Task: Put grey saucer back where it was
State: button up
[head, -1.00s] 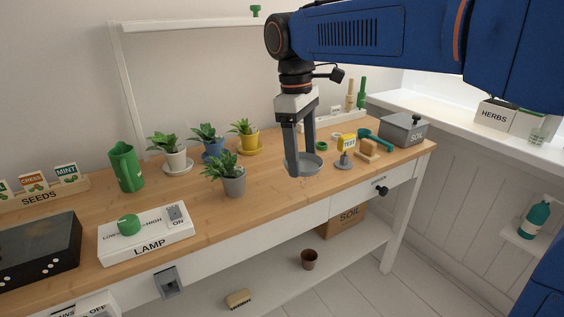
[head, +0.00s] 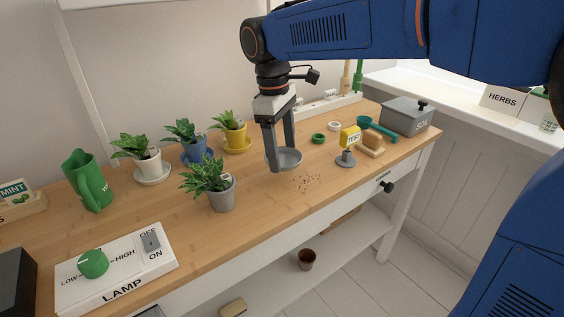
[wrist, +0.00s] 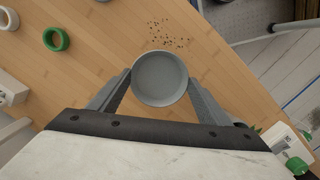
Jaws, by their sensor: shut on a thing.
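The grey saucer (head: 288,158) is a shallow round dish held between the fingers of my gripper (head: 278,160), above the wooden desk. In the wrist view the saucer (wrist: 160,78) sits between both fingertips, looks empty, and covers the desk beneath it. The grey pot (head: 222,195) with a leafy plant stands directly on the desk, left of and nearer than my gripper, with no saucer visible under it. I cannot tell the exact gap between the saucer and the desk.
Brown crumbs (head: 306,182) lie on the desk right of the saucer. White, blue and yellow pots (head: 235,137) stand on matching saucers behind the grey pot. A yellow tag on a grey stand (head: 346,158), a green ring (head: 319,138) and the soil box (head: 408,116) are to the right.

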aim_at(282, 161)
jog(key=shift+f, duration=1.95)
jog(key=o, duration=1)
jog(key=shift+o, duration=0.2)
jog(key=shift+r, duration=0.1)
notch_tip(282, 161, up, 12)
jog(key=a, duration=0.1)
jog(key=shift+w+a, duration=0.15)
jog(key=shift+w, duration=0.05)
